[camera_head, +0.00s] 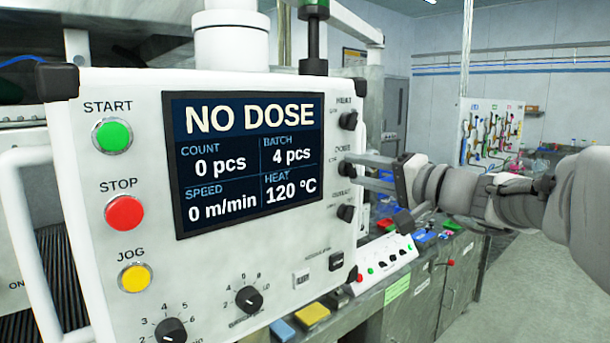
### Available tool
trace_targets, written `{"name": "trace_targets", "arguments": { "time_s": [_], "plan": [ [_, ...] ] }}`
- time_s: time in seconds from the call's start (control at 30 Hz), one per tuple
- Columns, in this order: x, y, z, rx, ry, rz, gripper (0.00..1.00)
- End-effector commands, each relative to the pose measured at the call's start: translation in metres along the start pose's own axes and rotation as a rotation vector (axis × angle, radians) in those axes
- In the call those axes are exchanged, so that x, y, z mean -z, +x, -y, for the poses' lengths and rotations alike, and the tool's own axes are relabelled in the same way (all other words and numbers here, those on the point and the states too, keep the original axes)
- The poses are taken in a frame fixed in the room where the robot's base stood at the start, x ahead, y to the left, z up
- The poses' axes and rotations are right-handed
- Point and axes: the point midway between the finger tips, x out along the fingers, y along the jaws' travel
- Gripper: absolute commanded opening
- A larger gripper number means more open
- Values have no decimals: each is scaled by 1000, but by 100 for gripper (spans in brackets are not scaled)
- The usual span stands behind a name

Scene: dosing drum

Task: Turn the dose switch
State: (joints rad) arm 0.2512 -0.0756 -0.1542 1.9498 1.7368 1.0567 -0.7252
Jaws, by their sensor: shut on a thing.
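The control panel (145,165) is white and fills the left and middle of the view. Its right edge carries a column of black switches. The dose switch (343,167) is the middle one, under the label "DOSE". My gripper (352,170) reaches in from the right, its two grey fingers shut on the dose switch. The fingers hide part of the knob, so its exact angle is hard to tell. The screen (249,162) reads "NO DOSE", count 0 pcs, batch 4 pcs, speed 0 m/min, heat 120 °C.
The heat switch (348,120) is just above my fingers and another black switch (346,212) just below. Green start (113,136), red stop (124,212) and yellow jog (135,278) buttons line the left. A small white box (386,257) stands below my arm.

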Motion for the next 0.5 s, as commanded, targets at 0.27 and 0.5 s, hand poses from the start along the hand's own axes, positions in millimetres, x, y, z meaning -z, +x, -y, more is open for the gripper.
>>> {"name": "trace_targets", "arguments": {
  "time_s": [0.27, 0.5],
  "plan": [
    [-1, 0, -3, 2, 241, 0, 0],
    [-1, 0, -2, 1, 468, 0, 0]
  ]
}}
